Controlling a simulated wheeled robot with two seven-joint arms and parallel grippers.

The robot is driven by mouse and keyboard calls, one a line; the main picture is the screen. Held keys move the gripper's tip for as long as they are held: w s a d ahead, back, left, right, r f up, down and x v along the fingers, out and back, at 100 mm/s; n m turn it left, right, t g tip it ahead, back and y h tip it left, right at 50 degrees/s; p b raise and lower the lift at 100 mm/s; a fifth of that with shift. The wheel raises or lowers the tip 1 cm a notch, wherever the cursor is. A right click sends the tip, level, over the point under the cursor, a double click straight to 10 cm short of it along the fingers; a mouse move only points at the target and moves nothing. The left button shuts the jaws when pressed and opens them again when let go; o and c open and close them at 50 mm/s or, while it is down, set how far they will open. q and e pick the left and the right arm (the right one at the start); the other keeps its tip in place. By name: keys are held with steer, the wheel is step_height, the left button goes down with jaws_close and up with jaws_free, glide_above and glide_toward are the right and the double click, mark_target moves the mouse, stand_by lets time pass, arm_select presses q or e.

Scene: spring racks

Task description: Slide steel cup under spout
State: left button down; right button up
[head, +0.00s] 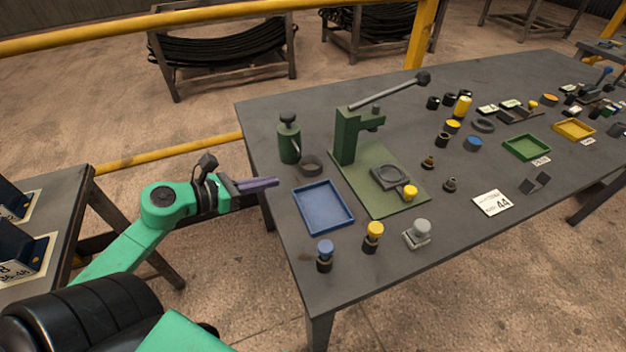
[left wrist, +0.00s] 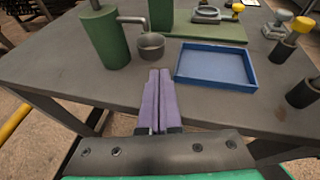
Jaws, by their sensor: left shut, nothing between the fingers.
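The steel cup (head: 310,166) is a small dark grey round cup standing on the table, beside the green dispenser (head: 289,140). In the left wrist view the cup (left wrist: 151,46) stands right of the dispenser (left wrist: 106,38), and the bent grey spout (left wrist: 133,20) ends just above the cup's rim area. I cannot tell whether the cup is centred under the spout. My left gripper (head: 276,182) has purple fingers, shut and empty, at the table's left edge. In the left wrist view its fingertips (left wrist: 159,72) point toward the cup, apart from it. My right gripper is not in view.
A blue tray (head: 350,211) lies right of my left gripper. A green lever press (head: 345,138) stands on a green base behind it. Blue-topped (head: 325,250) and yellow-topped (head: 374,232) pieces stand near the front edge. A yellow rail (head: 165,154) runs left of the table.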

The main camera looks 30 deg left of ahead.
arm_select(q)
steer(key=shift+w+d+r+m, duration=0.1)
steer(key=shift+d+r+m, duration=0.15)
steer(key=shift+d+m, duration=0.15)
steer(key=p, duration=0.3)
glide_above(311, 166)
steer(key=s+d, duration=0.1)
steer(key=s, duration=0.3)
steer(key=shift+d+r, duration=0.15)
steer(key=shift+w+d+f+b, duration=0.15)
steer(key=shift+f+b, duration=0.05)
steer(key=shift+f, duration=0.3)
steer(key=shift+w+d+f+b, duration=0.1)
steer(key=shift+f+b, duration=0.05)
steer(key=shift+f, duration=0.45)
steer(key=shift+s, duration=0.1)
